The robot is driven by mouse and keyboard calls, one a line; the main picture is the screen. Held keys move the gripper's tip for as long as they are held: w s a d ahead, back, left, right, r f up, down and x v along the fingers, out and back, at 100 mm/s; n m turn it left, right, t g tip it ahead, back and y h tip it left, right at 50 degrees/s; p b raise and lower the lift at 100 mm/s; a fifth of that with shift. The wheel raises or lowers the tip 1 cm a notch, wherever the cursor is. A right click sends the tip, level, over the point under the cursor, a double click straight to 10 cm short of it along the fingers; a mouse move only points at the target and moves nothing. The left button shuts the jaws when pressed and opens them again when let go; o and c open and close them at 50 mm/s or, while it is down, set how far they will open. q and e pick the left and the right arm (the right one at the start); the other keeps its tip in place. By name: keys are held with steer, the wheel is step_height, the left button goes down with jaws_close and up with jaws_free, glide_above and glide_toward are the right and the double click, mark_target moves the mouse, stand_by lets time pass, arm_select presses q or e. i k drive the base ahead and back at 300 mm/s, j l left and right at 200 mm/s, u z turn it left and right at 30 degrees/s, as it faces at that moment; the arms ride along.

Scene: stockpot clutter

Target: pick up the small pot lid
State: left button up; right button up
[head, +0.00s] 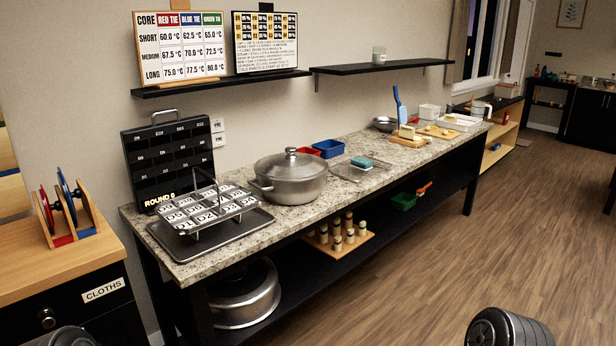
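A silver-grey pot (288,188) with side handles stands on the speckled stone counter. A round grey lid (289,165) with a knob on top sits on it, and it looks like the small pot lid. A wider metal pot (246,302) stands on the dark shelf below the counter, partly hidden by the counter's edge; I cannot tell whether it has its own lid. Only dark rounded parts of my arms show at the bottom edge. Neither gripper's fingers are in view.
A grey tray (160,237) with a wire rack of numbered tiles (207,206) is left of the pot. Red (306,153) and blue (328,148) bins, a wire rack with a blue sponge (362,162) and cutting boards are to its right. The floor in front is clear.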

mark_target(291, 166)
steer(key=i+l+z, duration=0.15)
steer(key=i+z, duration=0.8)
steer(key=i+l+u, duration=0.2)
steer(key=i+u, duration=0.15)
steer(key=i, duration=0.2)
steer(key=i+l+u, duration=0.35)
steer(key=i, duration=0.15)
steer(key=i+l+u, duration=0.35)
steer(key=i+l, duration=0.1)
